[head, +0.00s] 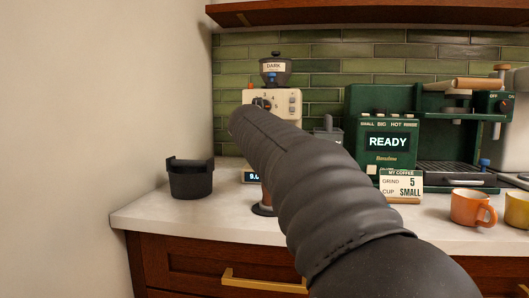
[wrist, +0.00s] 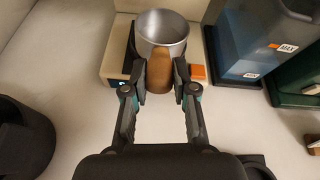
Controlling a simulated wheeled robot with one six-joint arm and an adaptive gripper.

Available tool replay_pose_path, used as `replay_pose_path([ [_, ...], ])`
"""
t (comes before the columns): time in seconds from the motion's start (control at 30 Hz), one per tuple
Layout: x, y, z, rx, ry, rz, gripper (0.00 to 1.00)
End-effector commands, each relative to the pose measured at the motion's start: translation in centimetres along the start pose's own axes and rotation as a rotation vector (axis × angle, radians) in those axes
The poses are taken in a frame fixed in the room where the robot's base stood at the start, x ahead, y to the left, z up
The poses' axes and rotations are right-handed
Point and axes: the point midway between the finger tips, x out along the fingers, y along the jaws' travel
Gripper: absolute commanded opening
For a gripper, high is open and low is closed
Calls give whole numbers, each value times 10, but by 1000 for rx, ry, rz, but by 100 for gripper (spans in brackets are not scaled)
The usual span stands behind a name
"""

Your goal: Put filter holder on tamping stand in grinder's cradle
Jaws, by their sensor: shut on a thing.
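The filter holder (wrist: 164,30) has a silver, empty-looking basket and a brown wooden handle. My gripper (wrist: 160,82) is shut on that handle, one finger on each side. The basket points away from me, above or at the cream base (wrist: 115,66) of the grinder. The cradle is hidden behind the basket, and I cannot tell whether they touch. In the head view the cream grinder (head: 285,104) with its dark hopper stands at the back wall. My arm hides much of its front and my gripper there. I cannot make out the tamping stand with certainty.
A black bin (head: 190,180) stands left of the grinder. The green coffee machine (head: 388,145) stands right, with a card (head: 401,186) and an orange cup (head: 472,207) before it.

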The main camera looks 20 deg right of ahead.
Motion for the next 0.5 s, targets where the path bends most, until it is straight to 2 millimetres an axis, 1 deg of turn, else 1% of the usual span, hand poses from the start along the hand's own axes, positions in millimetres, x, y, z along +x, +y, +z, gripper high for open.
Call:
replay_pose_path([
  [0.3, 26, -2, 12, 0, -2, -1, 0],
  [0.4, 29, 0, 4, -1, -1, 0, 0],
  [0.5, 31, 1, 0, -1, -2, 1, 0],
])
